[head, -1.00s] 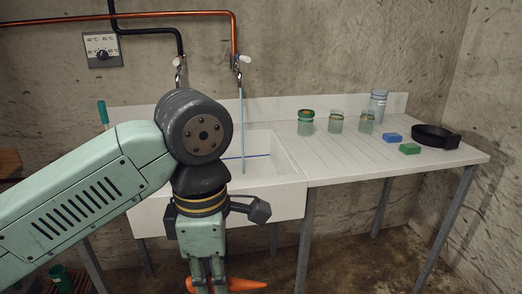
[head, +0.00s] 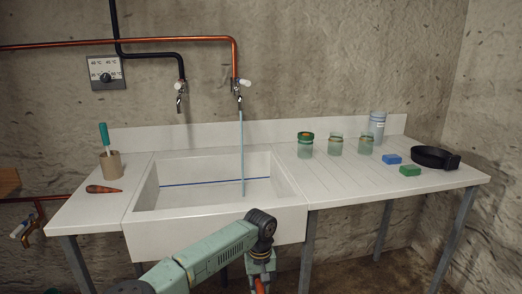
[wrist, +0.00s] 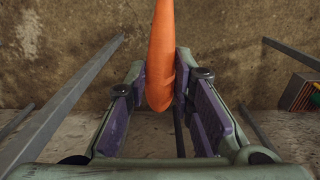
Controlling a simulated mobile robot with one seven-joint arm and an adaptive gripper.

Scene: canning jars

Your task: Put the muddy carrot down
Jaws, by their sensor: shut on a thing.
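The orange carrot (wrist: 162,50) is between the purple-padded fingers of my gripper (wrist: 162,92) in the wrist view. In the head view my gripper (head: 262,282) is low in front of the sink (head: 280,215), at the bottom edge. Only a small orange piece of the carrot (head: 260,287) shows there; the rest is hidden or out of frame.
A thin stream runs from the right tap (head: 240,90) into the sink. A cup (head: 111,165) and a brown pointed thing (head: 103,189) are on the left counter.

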